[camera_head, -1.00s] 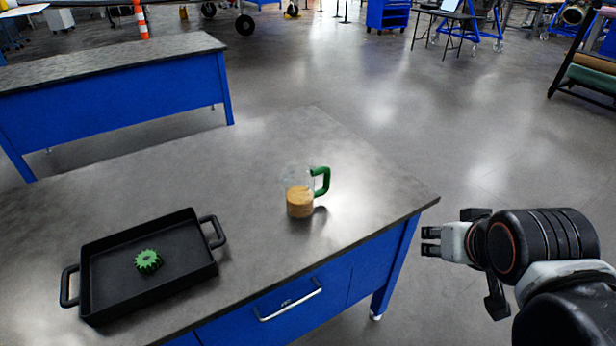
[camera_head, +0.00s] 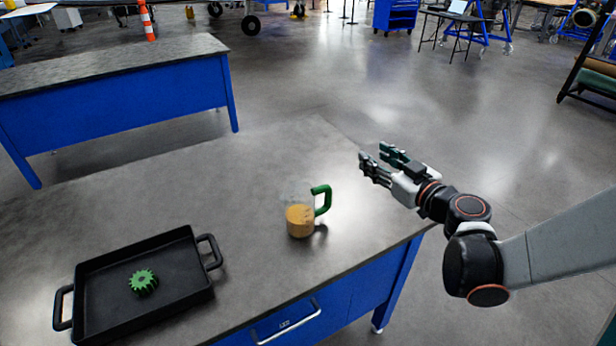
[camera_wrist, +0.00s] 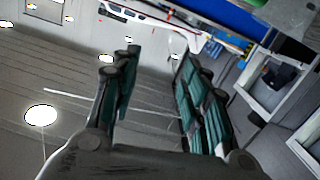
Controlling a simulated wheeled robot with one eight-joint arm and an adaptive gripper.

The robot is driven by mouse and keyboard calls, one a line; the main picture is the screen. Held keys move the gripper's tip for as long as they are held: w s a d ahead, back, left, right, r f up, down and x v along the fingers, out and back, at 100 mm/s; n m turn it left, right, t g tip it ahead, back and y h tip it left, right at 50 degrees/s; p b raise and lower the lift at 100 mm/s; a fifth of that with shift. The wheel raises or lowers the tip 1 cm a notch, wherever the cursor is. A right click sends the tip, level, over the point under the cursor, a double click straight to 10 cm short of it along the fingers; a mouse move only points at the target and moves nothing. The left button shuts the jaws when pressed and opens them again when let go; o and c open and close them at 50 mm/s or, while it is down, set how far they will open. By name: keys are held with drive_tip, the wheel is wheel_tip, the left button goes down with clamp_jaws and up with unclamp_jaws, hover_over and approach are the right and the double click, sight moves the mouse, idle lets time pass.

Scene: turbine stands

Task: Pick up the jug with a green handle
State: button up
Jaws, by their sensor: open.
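The jug (camera_head: 300,218) is clear with orange-brown contents and a green handle (camera_head: 322,199) on its right side. It stands upright on the grey-topped table (camera_head: 240,180) in the head view. My gripper (camera_head: 377,165) is up and to the right of the jug, apart from it, with its fingers pointing up and left. The gripper is open and empty; in the wrist view its two fingers (camera_wrist: 152,95) are spread wide. The wrist view shows the ceiling and walls, not the jug.
A black tray (camera_head: 196,238) with two handles sits at the table's left front, with a green gear (camera_head: 143,281) in it. The tabletop around the jug is clear. Another blue table (camera_head: 130,95) stands behind at left, with open floor between.

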sight(331, 198)
drive_tip(key=s+a+f+n+g, duration=0.1)
drive_tip(key=s+f+g, duration=0.1)
drive_tip(key=f, duration=0.4)
drive_tip(key=s+a+f+g, duration=0.1)
drive_tip(key=f+g, duration=0.2)
drive_tip(key=f, duration=0.3)
drive_tip(key=b+x, duration=0.1)
drive_tip(key=x, duration=0.6)
drive_tip(key=shift+a, duration=0.35)
drive_tip(key=shift+y, duration=0.3)
drive_tip(key=shift+b+x, duration=1.35)
drive_tip(key=shift+x, duration=1.75)
clamp_jaws()
